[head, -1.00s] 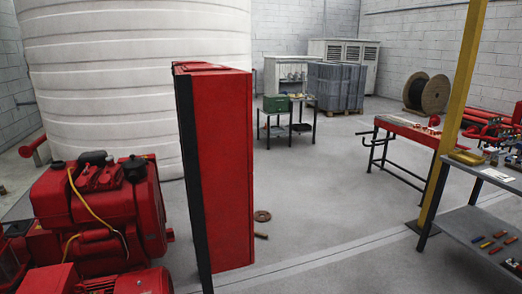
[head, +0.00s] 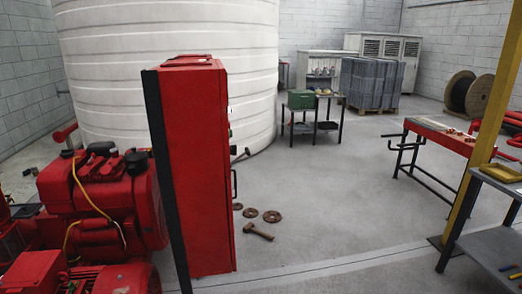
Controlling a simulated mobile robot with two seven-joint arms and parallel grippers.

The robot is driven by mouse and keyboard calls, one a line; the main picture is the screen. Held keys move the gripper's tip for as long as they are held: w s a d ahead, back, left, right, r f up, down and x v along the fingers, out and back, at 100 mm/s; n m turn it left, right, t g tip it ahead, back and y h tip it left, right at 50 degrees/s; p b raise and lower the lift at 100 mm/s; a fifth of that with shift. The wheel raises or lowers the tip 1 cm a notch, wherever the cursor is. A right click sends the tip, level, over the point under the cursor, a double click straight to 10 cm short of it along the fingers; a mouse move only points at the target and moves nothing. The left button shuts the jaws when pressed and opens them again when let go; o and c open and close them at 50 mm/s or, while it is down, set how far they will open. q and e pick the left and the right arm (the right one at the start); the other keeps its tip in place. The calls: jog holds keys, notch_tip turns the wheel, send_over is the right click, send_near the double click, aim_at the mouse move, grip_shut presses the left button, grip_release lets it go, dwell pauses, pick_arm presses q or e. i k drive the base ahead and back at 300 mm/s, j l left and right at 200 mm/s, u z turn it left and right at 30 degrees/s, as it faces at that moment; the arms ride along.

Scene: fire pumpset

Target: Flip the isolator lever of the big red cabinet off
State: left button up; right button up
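The big red cabinet (head: 190,165) stands left of centre in the head view, seen mostly from its side, with a dark edge along its left. A little of its front shows edge-on at the right, with a dark handle (head: 235,184) and small fittings sticking out. I cannot tell which fitting is the isolator lever or how it is set. Neither of my grippers is in view.
A red engine (head: 100,205) stands left of the cabinet. A hammer (head: 258,231) and several rusty rings (head: 272,216) lie on the floor to its right. A yellow post (head: 480,150) and a grey workbench (head: 492,255) stand at the right.

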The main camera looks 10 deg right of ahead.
aim_at(247, 152)
jog(key=l, duration=0.45)
jog(key=i+l, duration=0.1)
jog(key=l, duration=0.4)
jog(key=i+l, duration=0.2)
jog(key=i, duration=0.3)
jog(key=i+l, duration=0.25)
jog(key=i, duration=0.2)
jog(key=i+l, duration=0.2)
jog(key=i, duration=0.3)
jog(key=i+l, duration=0.25)
jog(key=i, duration=0.2)
jog(key=i+l, duration=0.2)
jog(key=i, duration=0.3)
jog(key=i+l, duration=0.25)
jog(key=i, duration=0.2)
jog(key=i+u, duration=0.15)
jog(key=u, duration=1.05)
